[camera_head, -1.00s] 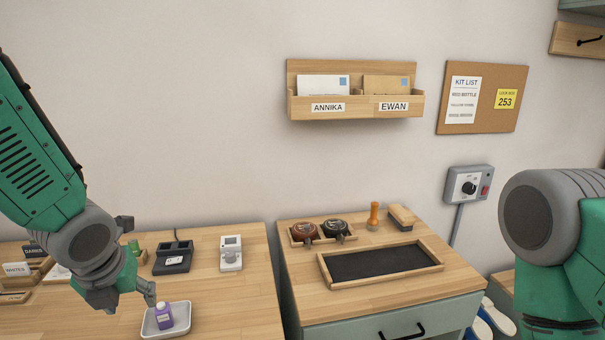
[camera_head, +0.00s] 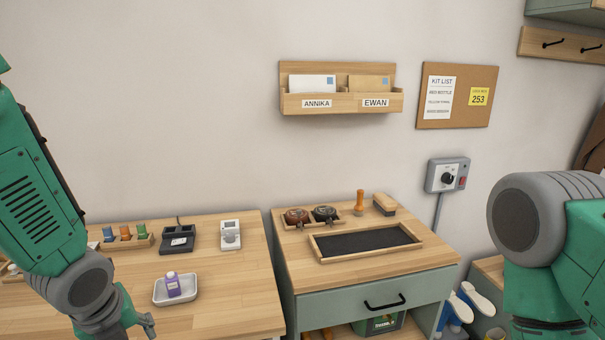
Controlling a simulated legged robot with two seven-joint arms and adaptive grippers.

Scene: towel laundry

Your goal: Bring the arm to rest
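My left arm comes in from the left, and its gripper (camera_head: 146,328) is low in the view, just below and left of the white tray (camera_head: 158,297). Only part of the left gripper shows, with one grey finger clear, so its opening cannot be made out. A purple bottle (camera_head: 173,286) with a pale cap stands upright in the tray, apart from the gripper. My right arm shows at the right edge as a large grey and green joint. Its gripper is out of view.
A wooden table (camera_head: 236,291) holds a dark device (camera_head: 178,240), a white device (camera_head: 230,235) and a rack of coloured pieces (camera_head: 125,239). Beside it, a green cabinet (camera_head: 335,307) bears a dark tray (camera_head: 320,253) and brushes. A letter shelf (camera_head: 340,111) hangs above.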

